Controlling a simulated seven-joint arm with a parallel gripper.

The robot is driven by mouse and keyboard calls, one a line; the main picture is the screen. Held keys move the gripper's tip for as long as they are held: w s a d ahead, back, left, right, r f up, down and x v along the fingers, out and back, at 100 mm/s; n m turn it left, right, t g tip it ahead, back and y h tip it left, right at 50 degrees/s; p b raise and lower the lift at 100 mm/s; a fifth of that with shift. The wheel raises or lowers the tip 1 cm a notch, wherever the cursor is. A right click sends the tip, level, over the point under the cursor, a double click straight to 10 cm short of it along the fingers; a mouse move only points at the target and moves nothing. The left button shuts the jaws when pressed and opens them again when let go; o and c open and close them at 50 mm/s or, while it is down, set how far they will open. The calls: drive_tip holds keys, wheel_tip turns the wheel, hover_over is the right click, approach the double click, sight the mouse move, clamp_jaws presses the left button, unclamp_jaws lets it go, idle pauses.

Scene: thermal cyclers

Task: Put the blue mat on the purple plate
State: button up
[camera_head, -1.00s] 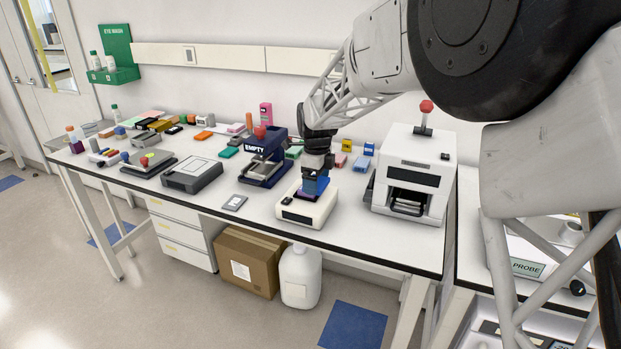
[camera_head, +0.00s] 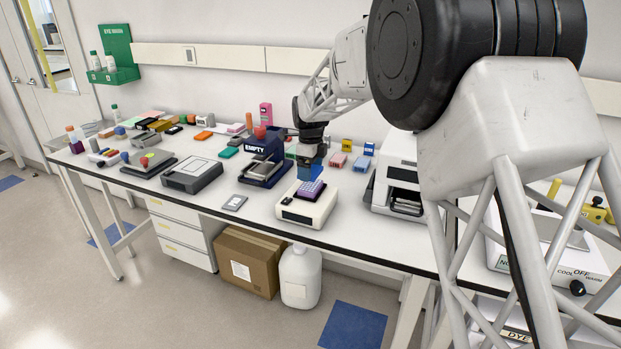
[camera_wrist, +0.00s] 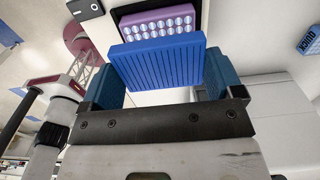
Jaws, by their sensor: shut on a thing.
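My gripper (camera_wrist: 162,78) is shut on the blue mat (camera_wrist: 157,62), a ribbed square held between two blue fingers in the wrist view. The purple plate (camera_wrist: 158,24), with rows of pale round wells, shows just beyond the mat's far edge. In the head view the purple plate (camera_head: 308,193) sits on top of a small white cycler (camera_head: 304,211). My gripper (camera_head: 310,163) is above and behind the plate there. The mat is hard to tell from the fingers in the head view. The mat appears apart from the plate.
A dark blue stand marked EMPTY (camera_head: 263,165) is left of the white cycler. A larger white machine (camera_head: 398,188) stands at right, partly behind my arm. A grey flat device (camera_head: 192,175) is farther left. Bench space in front of the EMPTY stand is mostly clear.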

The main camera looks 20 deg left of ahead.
sight(310, 185)
drive_tip(key=shift+f, duration=0.1)
drive_tip(key=shift+f, duration=1.65)
drive_tip(key=shift+f, duration=0.15)
drive_tip(key=o, duration=0.7)
wheel_tip(310, 185, up, 12)
drive_tip(key=shift+r, duration=0.15)
drive_tip(key=shift+d, duration=0.1)
